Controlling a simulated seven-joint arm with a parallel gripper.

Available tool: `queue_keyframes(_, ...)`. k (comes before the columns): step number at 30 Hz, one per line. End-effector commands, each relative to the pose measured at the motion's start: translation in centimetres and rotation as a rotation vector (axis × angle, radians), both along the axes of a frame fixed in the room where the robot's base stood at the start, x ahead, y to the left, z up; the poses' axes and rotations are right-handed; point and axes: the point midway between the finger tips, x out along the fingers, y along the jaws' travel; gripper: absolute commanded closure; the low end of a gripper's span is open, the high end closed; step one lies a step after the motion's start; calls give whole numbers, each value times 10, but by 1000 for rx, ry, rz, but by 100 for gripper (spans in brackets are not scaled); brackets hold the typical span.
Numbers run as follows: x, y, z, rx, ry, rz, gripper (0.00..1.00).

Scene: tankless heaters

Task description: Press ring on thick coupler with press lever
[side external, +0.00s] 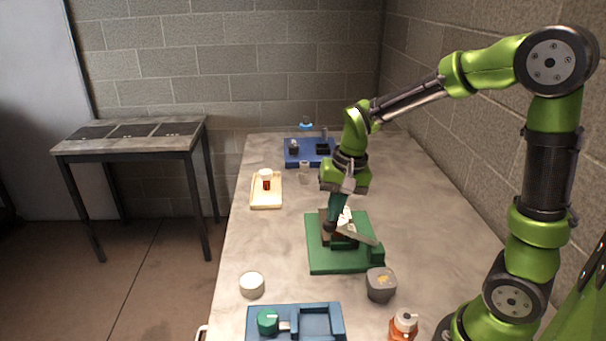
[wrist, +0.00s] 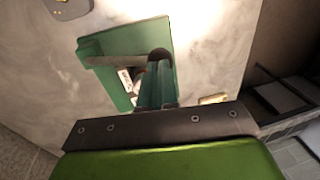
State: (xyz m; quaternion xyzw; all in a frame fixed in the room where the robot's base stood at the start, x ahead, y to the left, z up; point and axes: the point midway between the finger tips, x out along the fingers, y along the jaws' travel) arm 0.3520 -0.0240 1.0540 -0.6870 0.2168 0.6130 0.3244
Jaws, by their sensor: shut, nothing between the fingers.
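The press stands on a green base plate (side external: 320,260), which also shows in the wrist view (wrist: 163,32). Its lever seems to be the pale slanted bar (side external: 358,231) low over the plate in the side view; a grey bar (wrist: 112,61) crosses the plate in the wrist view. My gripper (side external: 336,212) points down directly over the press, its teal fingers (wrist: 157,68) together and empty. Whether the fingers touch the lever is unclear. The ring and thick coupler cannot be told apart in the press; the fingers and lever cover part of it.
A blue fixture (side external: 297,161) stands at the back, and a cream tray (side external: 266,204) with a small bottle at left. A lighter blue fixture (side external: 337,320), a white round container (side external: 251,284), a grey cup (side external: 381,285) and an orange bottle (side external: 403,326) are in front. The right tabletop is clear.

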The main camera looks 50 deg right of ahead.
Motion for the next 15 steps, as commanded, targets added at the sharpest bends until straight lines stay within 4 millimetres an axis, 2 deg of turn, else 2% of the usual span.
queue_keyframes(15, 20, 21, -37, -210, 212, 5, 100)
